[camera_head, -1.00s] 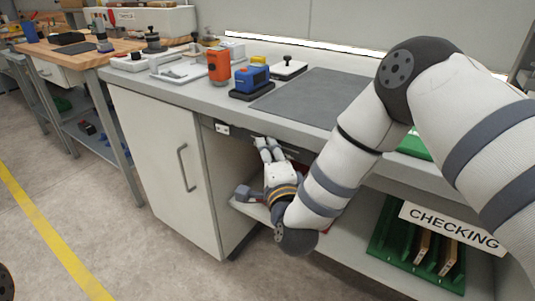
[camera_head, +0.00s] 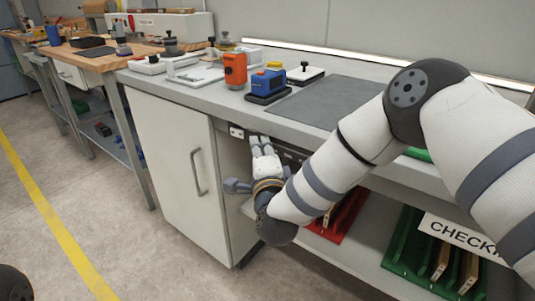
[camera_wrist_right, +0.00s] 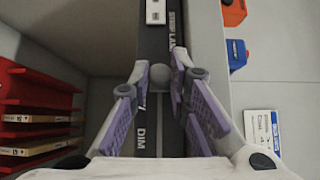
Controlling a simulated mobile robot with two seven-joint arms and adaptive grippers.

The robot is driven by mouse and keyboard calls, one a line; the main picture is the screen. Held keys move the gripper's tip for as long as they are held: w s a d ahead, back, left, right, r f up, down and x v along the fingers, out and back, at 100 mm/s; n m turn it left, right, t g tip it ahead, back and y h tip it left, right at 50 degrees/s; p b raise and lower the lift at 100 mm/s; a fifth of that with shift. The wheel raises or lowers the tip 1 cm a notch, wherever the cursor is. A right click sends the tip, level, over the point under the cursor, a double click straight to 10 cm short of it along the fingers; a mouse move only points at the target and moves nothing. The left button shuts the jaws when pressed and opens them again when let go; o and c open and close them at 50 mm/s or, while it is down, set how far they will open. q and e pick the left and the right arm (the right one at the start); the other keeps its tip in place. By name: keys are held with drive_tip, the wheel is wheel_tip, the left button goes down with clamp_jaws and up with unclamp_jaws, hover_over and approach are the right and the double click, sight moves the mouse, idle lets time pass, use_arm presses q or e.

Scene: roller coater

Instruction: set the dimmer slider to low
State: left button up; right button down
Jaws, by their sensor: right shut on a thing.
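The dimmer slider's round grey knob (camera_wrist_right: 160,76) shows in the wrist view on a dark strip (camera_wrist_right: 155,40) under the bench's front edge. The strip reads "STRIP LAMP" and "DIM", and a slot runs down the picture from the knob. My right gripper (camera_wrist_right: 161,72) has its fingers on either side of the knob, shut on it. In the head view my right gripper (camera_head: 262,142) reaches up to the strip from below, and the knob is hidden there. My left gripper is not in view.
A white switch plate (camera_head: 237,131) sits left of my right gripper, close by. A cabinet door (camera_head: 175,160) is below left. A shelf with red (camera_head: 340,215) and green (camera_head: 410,250) racks lies below right. Orange (camera_head: 235,70) and blue (camera_head: 268,82) devices stand on the bench above.

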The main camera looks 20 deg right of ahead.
drive_tip(key=c, duration=1.9)
unclamp_jaws()
drive_tip(key=shift+a, duration=0.1)
drive_tip(key=shift+o, duration=0.6)
drive_tip(key=shift+w, duration=0.15)
drive_tip(key=s+a, duration=0.1)
drive_tip(key=s, duration=1.1)
drive_tip(key=shift+a, duration=0.25)
drive_tip(key=s+f+n+g+y+p, duration=0.35)
drive_tip(key=s+f+n+g, duration=0.6)
drive_tip(key=s+f, duration=0.6)
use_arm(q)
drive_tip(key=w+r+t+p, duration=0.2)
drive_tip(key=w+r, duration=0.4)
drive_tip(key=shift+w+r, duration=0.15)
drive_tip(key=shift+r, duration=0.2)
use_arm(e)
drive_tip(key=s+d+f+n+g, duration=0.1)
drive_tip(key=s+d+n+g, duration=0.2)
drive_tip(key=s, duration=0.7)
drive_tip(key=s+d+f+n+g+h, duration=0.1)
drive_tip(key=s+d+f+n+g, duration=0.1)
drive_tip(key=s, duration=0.7)
drive_tip(key=s+d+f+n+g, duration=0.2)
drive_tip(key=s+d+n+g, duration=0.2)
drive_tip(key=s, duration=0.6)
drive_tip(key=shift+s+d+f+g, duration=0.3)
drive_tip(key=shift+d+g, duration=0.2)
drive_tip(key=shift+g, duration=0.45)
